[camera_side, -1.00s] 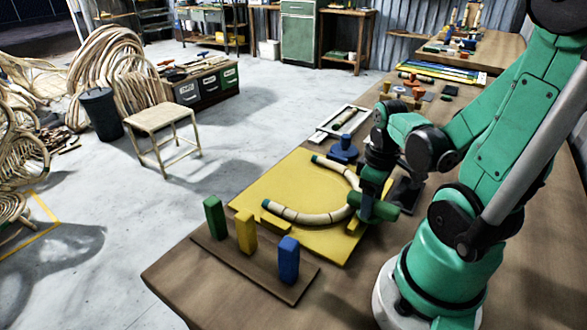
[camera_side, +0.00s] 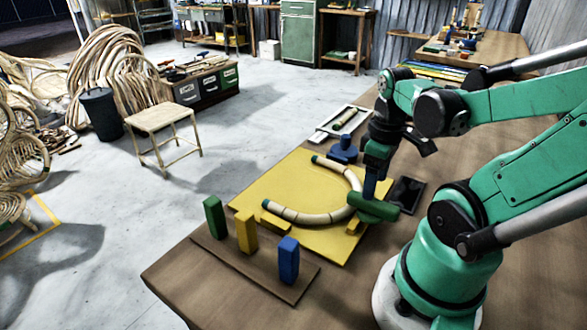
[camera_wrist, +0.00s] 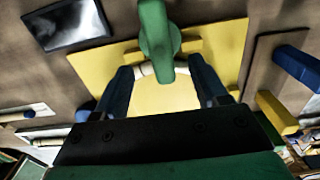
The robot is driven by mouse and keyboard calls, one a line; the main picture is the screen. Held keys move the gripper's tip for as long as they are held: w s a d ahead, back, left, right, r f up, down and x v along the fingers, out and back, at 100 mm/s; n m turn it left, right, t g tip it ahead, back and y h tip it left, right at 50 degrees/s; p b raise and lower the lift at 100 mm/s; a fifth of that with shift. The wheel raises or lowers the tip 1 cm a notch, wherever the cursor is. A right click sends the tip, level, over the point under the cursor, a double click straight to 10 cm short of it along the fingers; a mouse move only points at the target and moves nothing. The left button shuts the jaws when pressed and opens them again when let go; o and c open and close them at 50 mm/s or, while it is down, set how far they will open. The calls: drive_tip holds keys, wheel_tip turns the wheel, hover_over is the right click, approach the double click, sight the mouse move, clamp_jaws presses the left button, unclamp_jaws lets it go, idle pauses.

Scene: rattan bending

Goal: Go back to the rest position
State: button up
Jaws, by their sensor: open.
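My gripper (camera_side: 374,186) points down over the right side of the yellow board (camera_side: 300,172). In the wrist view its two blue fingers stand wide apart, with nothing clasped between them (camera_wrist: 160,72). A green handle-like piece (camera_side: 372,208) is at the board's right edge, close to the fingertips; it also shows in the wrist view (camera_wrist: 157,38). I cannot tell whether a finger touches it. A pale rattan rod (camera_side: 310,217) lies on the board, bent into a curve, with dark green ends. Its part behind my gripper is hidden.
A brown strip with green (camera_side: 213,217), yellow (camera_side: 246,232) and blue (camera_side: 288,260) upright blocks lies at the table's front. A blue piece (camera_side: 343,152), a white tray (camera_side: 340,124) and a black flat plate (camera_side: 407,193) are near my arm. Open space lies above.

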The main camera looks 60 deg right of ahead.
drive_tip(key=shift+r, duration=0.4)
drive_tip(key=w+a+r+t, duration=0.2)
drive_tip(key=w+a+t, duration=0.1)
drive_tip(key=w+a, duration=0.3)
drive_tip(key=w+a+r+t, duration=0.2)
drive_tip(key=w+a+t, duration=0.2)
drive_tip(key=w+a, duration=0.2)
drive_tip(key=shift+r, duration=0.25)
